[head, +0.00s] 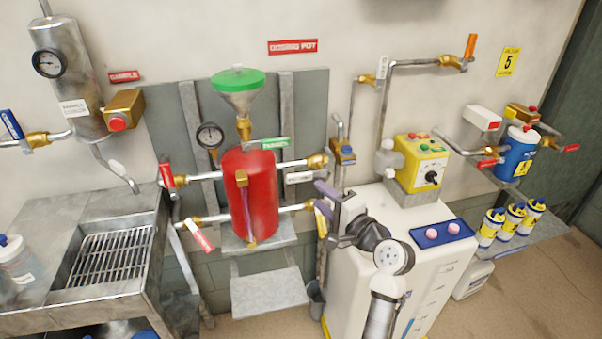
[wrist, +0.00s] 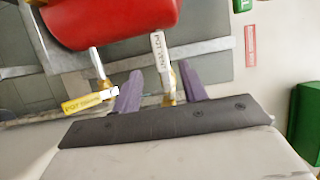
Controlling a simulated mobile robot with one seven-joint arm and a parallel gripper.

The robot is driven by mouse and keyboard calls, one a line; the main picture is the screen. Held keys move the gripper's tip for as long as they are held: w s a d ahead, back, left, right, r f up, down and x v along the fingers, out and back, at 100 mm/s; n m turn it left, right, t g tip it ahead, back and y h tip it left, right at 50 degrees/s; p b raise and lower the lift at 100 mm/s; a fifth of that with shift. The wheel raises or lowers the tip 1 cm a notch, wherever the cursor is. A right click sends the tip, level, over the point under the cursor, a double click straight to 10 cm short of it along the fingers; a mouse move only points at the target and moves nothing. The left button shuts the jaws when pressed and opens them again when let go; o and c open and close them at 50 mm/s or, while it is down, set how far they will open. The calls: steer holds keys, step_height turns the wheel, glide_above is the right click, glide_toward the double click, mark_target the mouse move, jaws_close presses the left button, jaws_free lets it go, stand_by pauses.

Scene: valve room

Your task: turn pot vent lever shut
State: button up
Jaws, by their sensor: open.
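The pot vent lever (wrist: 158,50) is a white handle lettered POT VENT in the wrist view. It lies roughly along its pipe, with its outer end toward the red pot (wrist: 110,18). In the head view the lever (head: 299,178) shows below the pot's upper right pipe, beside the red pot (head: 250,192). My gripper (wrist: 159,68) is open; its two purple fingers stand either side of the lever's lower end and brass valve (wrist: 170,92). Contact cannot be told. In the head view my gripper (head: 324,190) is right of the pot.
A yellow lever (wrist: 85,103) sits just left of my left finger, across its pipe. It also shows in the head view (head: 322,218). A white cabinet (head: 350,270) stands right of the pot. A grey shelf (head: 268,293) lies below the pot.

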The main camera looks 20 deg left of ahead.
mark_target(300, 179)
steer(key=p+x, duration=0.2)
steer(key=x, duration=0.8)
steer(key=shift+c, duration=0.2)
jaws_close()
